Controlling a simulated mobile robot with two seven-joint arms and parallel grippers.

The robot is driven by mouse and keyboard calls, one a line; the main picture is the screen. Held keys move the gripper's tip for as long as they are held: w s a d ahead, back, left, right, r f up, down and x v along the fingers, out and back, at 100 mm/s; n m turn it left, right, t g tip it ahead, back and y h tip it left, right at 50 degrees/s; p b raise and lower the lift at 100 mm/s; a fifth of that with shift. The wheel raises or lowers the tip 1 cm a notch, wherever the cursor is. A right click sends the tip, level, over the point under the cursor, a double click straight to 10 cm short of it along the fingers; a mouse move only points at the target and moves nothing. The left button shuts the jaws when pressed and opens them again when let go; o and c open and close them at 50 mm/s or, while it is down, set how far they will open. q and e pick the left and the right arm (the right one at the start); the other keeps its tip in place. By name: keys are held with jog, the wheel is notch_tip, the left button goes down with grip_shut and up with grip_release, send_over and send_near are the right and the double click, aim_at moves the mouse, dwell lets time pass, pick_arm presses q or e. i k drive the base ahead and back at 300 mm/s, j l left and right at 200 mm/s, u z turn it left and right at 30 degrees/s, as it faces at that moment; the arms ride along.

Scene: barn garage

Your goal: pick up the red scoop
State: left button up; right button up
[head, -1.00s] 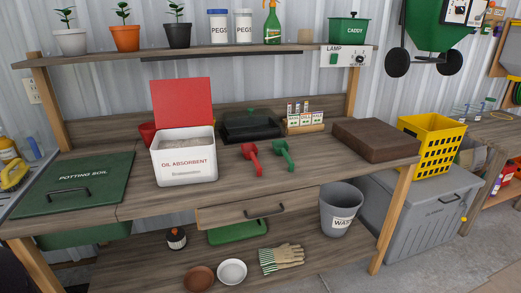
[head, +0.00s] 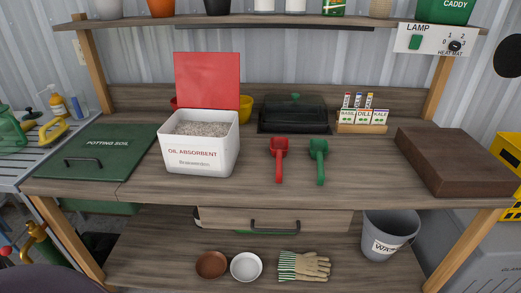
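The red scoop (head: 279,158) lies on the wooden workbench (head: 260,190), its bowl toward the back and its handle toward the front edge. A green scoop (head: 318,160) of the same shape lies just to its right, a small gap apart. The white oil absorbent bin (head: 201,155) stands to its left with its red lid (head: 207,80) raised, full of grey granules. Neither of my grippers is in view.
A black covered tray (head: 295,117) and a seed packet holder (head: 362,120) stand behind the scoops. A brown block (head: 457,160) lies at right, the green potting soil lid (head: 95,153) at left. A shelf (head: 270,21) overhangs the back. The bench front is clear.

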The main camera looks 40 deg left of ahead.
aim_at(279, 147)
jog(key=i+l+u, duration=0.55)
jog(key=u, duration=0.15)
jog(key=l, duration=0.1)
